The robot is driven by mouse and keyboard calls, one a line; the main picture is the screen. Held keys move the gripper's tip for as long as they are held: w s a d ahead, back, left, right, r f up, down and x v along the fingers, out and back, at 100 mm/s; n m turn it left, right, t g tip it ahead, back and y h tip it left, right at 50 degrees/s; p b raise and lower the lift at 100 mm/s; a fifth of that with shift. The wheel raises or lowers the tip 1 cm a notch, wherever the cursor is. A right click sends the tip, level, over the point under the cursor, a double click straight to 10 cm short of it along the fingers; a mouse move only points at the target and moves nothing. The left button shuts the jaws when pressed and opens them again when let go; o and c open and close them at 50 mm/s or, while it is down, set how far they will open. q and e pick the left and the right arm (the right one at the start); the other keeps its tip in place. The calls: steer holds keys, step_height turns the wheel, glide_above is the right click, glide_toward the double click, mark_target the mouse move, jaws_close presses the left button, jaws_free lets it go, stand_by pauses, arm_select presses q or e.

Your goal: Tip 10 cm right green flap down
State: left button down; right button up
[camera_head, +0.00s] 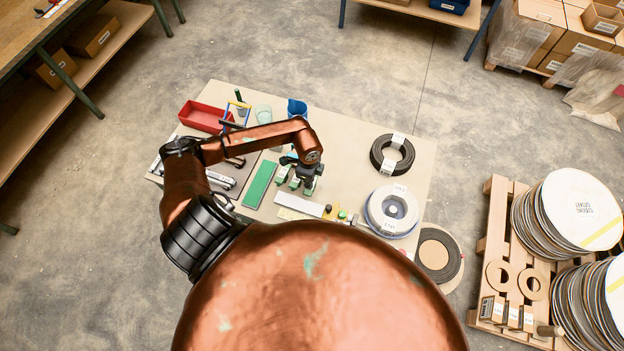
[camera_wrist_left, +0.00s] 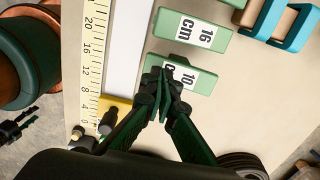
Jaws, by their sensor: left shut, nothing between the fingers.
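The green flap labelled "10 cm" (camera_wrist_left: 203,82) lies in the middle of the left wrist view, its label partly hidden by my fingertips. My left gripper (camera_wrist_left: 167,82) is shut and empty, with its tips over the left part of this flap; I cannot tell whether they touch it. A second green flap labelled "16 cm" (camera_wrist_left: 188,30) lies just above it in the picture. In the head view my left gripper (camera_head: 305,181) points down over the small green flaps on the table. My right gripper is not in view.
A ruler (camera_wrist_left: 92,50) and a white strip (camera_wrist_left: 124,50) lie left of the flaps, with a yellow block (camera_wrist_left: 115,104) at their lower end. A black coil (camera_head: 392,154) and a spool (camera_head: 376,212) stand right on the table (camera_head: 345,135). A red bin (camera_head: 200,117) stands at the back left.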

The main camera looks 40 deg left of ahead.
arm_select(q)
step_height(320, 180, up, 5)
steer(key=p, duration=0.3)
steer(key=shift+p, duration=0.35)
stand_by(0.3)
